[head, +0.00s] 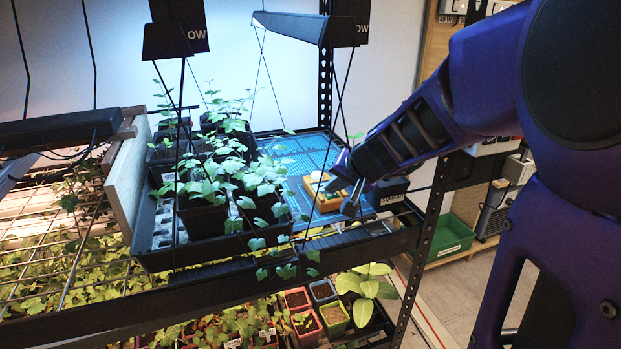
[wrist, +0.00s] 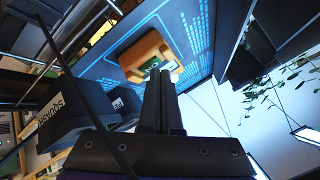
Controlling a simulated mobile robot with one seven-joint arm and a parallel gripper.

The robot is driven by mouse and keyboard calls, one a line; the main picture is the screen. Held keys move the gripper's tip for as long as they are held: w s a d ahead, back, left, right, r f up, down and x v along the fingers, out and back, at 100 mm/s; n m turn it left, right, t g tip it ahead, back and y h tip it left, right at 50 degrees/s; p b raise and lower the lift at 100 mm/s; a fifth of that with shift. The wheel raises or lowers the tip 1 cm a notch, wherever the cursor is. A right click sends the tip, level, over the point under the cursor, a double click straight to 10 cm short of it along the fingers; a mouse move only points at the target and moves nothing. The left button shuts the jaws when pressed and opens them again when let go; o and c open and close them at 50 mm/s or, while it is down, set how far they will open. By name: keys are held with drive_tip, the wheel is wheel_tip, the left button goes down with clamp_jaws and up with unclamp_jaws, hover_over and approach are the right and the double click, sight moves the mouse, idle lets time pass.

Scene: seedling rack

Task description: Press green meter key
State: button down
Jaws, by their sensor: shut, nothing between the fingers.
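The meter (head: 328,203) is a yellow-orange unit lying on the blue mat at the right end of the upper shelf. It also shows in the wrist view (wrist: 134,59), with a small green patch (wrist: 152,62) on its face beside a pale part. I cannot tell for certain whether that patch is the green key. My gripper (head: 341,185) is at the meter's right side in the head view. In the wrist view my gripper (wrist: 159,72) is shut and empty, its tips overlapping the meter's near edge. Contact cannot be made out.
A black box (head: 388,191) stands right of the meter, close to my gripper. Potted seedlings (head: 205,215) in a black tray are to the left. Lamp bars and thin cords (head: 348,80) hang above. The blue mat (head: 300,150) is clear behind the meter.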

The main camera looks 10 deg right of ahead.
drive_tip(key=shift+f, duration=0.15)
drive_tip(key=shift+r+p, duration=0.35)
drive_tip(key=shift+r, duration=0.3)
wheel_tip(320, 180, up, 6)
drive_tip(key=p, duration=0.5)
idle(0.3)
